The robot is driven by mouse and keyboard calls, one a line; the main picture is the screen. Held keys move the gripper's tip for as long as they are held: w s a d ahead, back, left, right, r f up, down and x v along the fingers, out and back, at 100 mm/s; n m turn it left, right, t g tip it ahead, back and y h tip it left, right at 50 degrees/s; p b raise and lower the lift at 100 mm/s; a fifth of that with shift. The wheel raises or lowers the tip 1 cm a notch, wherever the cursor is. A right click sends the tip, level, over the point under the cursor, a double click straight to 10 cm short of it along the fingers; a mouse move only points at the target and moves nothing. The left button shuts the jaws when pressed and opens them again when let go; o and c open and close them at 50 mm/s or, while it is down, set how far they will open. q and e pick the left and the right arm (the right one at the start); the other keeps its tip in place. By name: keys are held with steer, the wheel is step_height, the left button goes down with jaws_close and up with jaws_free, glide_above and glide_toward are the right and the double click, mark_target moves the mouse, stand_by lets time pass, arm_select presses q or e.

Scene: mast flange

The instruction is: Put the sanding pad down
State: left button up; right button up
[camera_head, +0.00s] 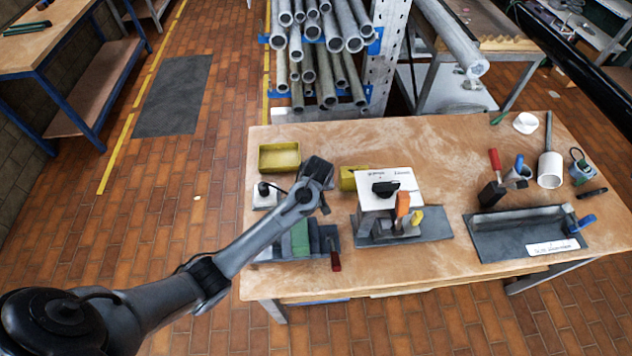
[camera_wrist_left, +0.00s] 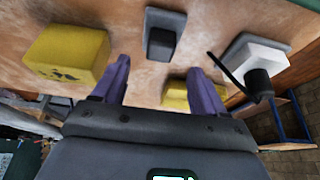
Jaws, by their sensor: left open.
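My left gripper (camera_head: 318,172) is over the left part of the workbench. In the left wrist view its two purple fingers (camera_wrist_left: 160,85) are spread apart with nothing between them. Past the fingertips, a grey flat piece with a dark block on top, which looks like the sanding pad (camera_wrist_left: 164,36), rests on the wooden bench top, apart from the fingers. In the head view my gripper and wrist seem to hide it. My right gripper is not in view.
A yellow tray (camera_head: 279,157), a white box with a black knob (camera_head: 264,196), a yellow block (camera_wrist_left: 70,52) and a rack with a green block (camera_head: 300,238) surround my gripper. A white-topped fixture (camera_head: 385,190) stands to the right. Bench space (camera_head: 455,165) beyond it is clear.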

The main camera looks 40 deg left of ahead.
arm_select(q)
steer(key=v, duration=0.5)
stand_by(0.3)
